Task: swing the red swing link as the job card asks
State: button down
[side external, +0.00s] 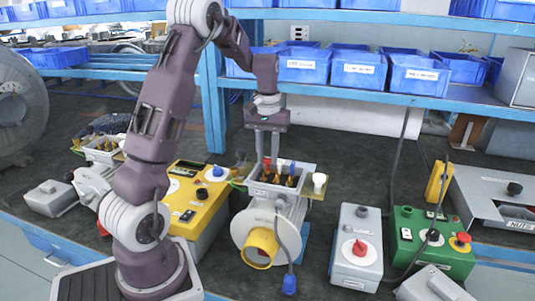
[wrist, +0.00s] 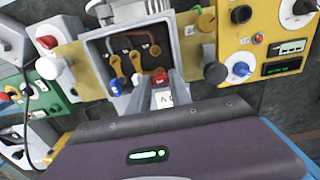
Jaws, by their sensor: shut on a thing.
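An open grey terminal box (side external: 281,181) sits on top of the blower motor (side external: 268,215). In the wrist view the box (wrist: 97,60) has a dark inside with copper-coloured links. The red swing link's handle (side external: 267,161) stands up at the left of the row, beside a blue handle (side external: 280,164) and a white one (side external: 292,167). My gripper (side external: 268,155) points down from above, its fingers at the red handle. In the wrist view the red handle (wrist: 160,76) shows between my fingertips (wrist: 162,84); my gripper is shut on it. No job card is readable.
A yellow control box (side external: 200,200) stands close on the left. A grey box with a red knob (side external: 358,250) and a green box (side external: 432,240) stand to the right. A shelf with blue bins (side external: 303,70) runs behind. A blue-tipped cable (side external: 289,283) hangs in front.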

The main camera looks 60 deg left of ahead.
jog(key=shift+w+r, duration=0.1)
jog(key=c, duration=1.2)
grip_release()
